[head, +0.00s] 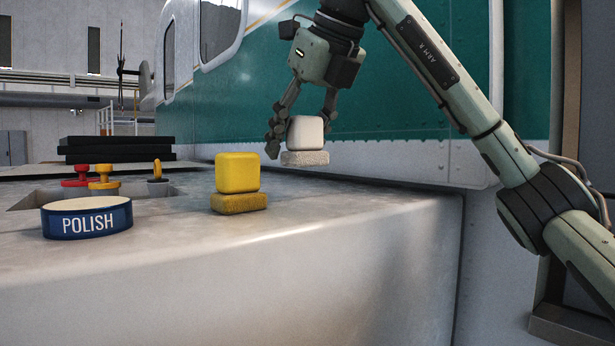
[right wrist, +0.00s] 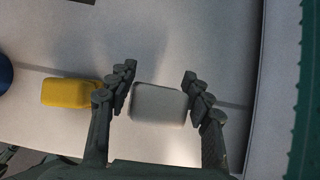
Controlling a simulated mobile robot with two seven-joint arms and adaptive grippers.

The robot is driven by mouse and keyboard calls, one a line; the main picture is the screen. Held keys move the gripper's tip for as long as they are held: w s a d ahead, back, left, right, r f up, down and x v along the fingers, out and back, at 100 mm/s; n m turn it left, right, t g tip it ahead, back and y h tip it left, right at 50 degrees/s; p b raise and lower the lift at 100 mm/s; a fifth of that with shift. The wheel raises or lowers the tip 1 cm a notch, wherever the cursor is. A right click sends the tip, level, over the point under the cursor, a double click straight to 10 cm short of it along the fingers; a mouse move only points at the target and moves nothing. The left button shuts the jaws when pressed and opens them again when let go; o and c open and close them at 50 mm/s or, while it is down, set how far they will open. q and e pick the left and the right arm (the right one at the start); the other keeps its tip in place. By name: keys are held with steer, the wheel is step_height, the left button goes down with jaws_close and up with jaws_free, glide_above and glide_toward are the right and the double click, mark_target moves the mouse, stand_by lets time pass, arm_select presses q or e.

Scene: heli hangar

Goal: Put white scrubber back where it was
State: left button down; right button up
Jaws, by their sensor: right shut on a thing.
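The white scrubber (head: 305,133), a rounded white block on a rough pale pad, hangs between the fingers of my right gripper (head: 302,122). The gripper comes down from above, shut on the block. The pad's underside shows just above the line of the bench's back edge, so the scrubber looks held clear of the bench. In the right wrist view the white block (right wrist: 158,104) sits between both fingertips (right wrist: 159,85). A yellow scrubber (head: 238,173) stands upright on the bench to its left; it also shows in the right wrist view (right wrist: 70,93).
The grey bench (head: 330,215) is bare right of the yellow scrubber. A blue POLISH tin (head: 87,218) stands at the left. Behind it a recess holds red (head: 76,176) and yellow (head: 103,178) knobbed pieces. A green-and-white helicopter side (head: 400,110) rises behind the bench.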

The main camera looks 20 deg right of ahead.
mark_target(307, 198)
steer(key=shift+s+d+f, duration=0.1)
steer(key=shift+d+f, duration=0.4)
steer(key=shift+d, duration=0.25)
step_height(307, 198, down, 3)
steer(key=shift+f, duration=0.5)
steer(key=o, duration=1)
arm_select(q)
steer(key=shift+r, duration=0.45)
arm_select(e)
steer(key=v, duration=1.1)
arm_select(q)
step_height(307, 198, down, 2)
steer(key=shift+f, duration=0.1)
arm_select(e)
steer(key=shift+s+r, duration=0.3)
steer(key=shift+r, duration=0.15)
